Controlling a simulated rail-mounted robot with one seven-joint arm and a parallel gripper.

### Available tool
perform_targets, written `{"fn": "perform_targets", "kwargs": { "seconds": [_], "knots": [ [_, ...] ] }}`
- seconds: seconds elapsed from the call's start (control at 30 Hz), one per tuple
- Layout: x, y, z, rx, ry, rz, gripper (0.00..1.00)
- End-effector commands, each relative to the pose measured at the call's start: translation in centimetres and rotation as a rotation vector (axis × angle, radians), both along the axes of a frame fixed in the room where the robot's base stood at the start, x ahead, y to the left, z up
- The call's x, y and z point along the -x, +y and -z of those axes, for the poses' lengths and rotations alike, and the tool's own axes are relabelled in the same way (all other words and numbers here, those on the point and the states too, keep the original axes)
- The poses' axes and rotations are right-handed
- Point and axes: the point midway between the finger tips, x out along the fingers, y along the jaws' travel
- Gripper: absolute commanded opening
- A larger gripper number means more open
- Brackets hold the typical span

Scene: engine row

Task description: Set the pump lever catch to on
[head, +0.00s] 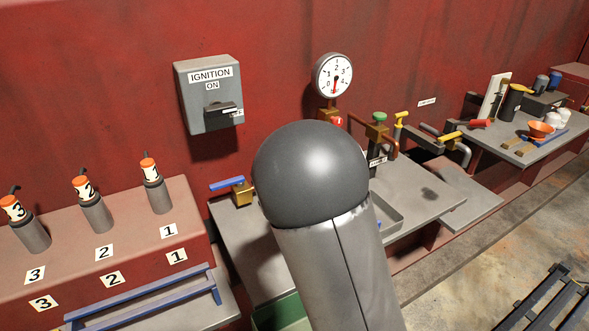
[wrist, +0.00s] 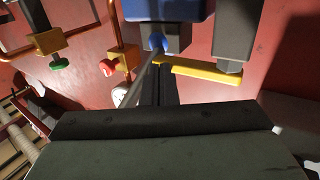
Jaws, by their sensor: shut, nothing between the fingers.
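In the wrist view my gripper (wrist: 158,82) is a pair of dark fingers, shut and empty, pointing away from the camera. Just beyond the fingertips a yellow bar (wrist: 205,68) runs right from a blue round part (wrist: 157,42). A thin grey rod (wrist: 140,82) slants past the fingers to the blue part. I cannot tell whether the fingers touch them. No lettering shows here, so which part is the pump lever catch, and its setting, is unclear. In the head view my arm hides the gripper; a yellow-ended lever (head: 450,137) shows at the bench's right.
In the wrist view a red knob (wrist: 106,67) and green knob (wrist: 58,63) sit left of the fingers. A dark block (wrist: 236,35) stands right. In the head view are the gauge (head: 333,75), ignition box (head: 209,95), blue-handled valve (head: 241,190) and several orange-topped cylinders (head: 93,213).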

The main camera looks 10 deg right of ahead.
Motion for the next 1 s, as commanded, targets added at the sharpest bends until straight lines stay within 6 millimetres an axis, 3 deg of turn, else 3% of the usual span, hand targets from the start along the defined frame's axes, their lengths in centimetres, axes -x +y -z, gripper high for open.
{"fn": "perform_targets", "kwargs": {
  "seconds": [0.47, 0.57, 1.0],
  "knots": [
    [0.4, -0.3, -0.1, -0.001, -0.004, 0.002, 0.0],
    [1.7, -0.8, 0.1, -0.002, -0.004, 0.004, 0.0],
    [10.7, -4.2, 0.0, -0.002, -0.002, 0.004, 0.0]
  ]
}}
